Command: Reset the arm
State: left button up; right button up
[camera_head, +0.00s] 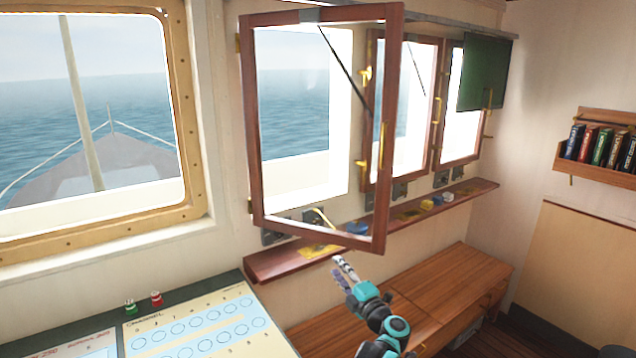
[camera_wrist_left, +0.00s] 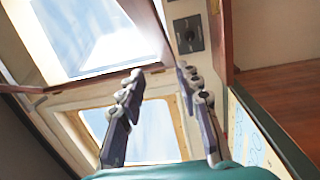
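My left gripper (camera_head: 344,270) is in the head view, just below the bottom edge of the open wooden window frame (camera_head: 320,233) and in front of the shelf. In the left wrist view its two fingers (camera_wrist_left: 158,80) are apart, with nothing visible between them. My teal and black left arm comes up from the bottom of the head view. My right gripper is not in view.
A narrow red-brown shelf (camera_head: 290,262) with small items runs under the windows. A wooden cabinet (camera_head: 455,285) stands below it. A console (camera_head: 190,330) with red and green knobs is at lower left. A book rack (camera_head: 598,165) hangs on the right wall.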

pick_arm(q)
notch_tip(320, 180, up, 13)
jog(key=s+a+m+t+h, duration=0.1)
jog(key=a+m+t+h, duration=0.3)
jog(key=m, duration=0.3)
jog(key=s+a+r+m+g+h, duration=0.1)
jog(key=s+r+m+h, duration=0.4)
jog(key=s+m+h, duration=0.25)
jog(key=s+a+f+m+g, duration=0.3)
jog(key=s+a+f, duration=0.3)
jog(key=s, duration=0.5)
jog(key=s+a+f+m+g+y, duration=0.1)
jog(key=s+a+f+g, duration=0.4)
jog(key=s+f, duration=0.6)
jog(key=s+a+f+m+g+y, duration=0.1)
jog(key=s+a+f+m+g, duration=0.3)
jog(key=s+a+f, duration=0.4)
jog(key=s+f, duration=0.1)
jog(key=s, duration=0.4)
jog(key=shift+m+g, duration=0.35)
jog(key=shift+g, duration=0.05)
jog(key=shift+f+y, duration=0.1)
jog(key=shift+y, duration=0.15)
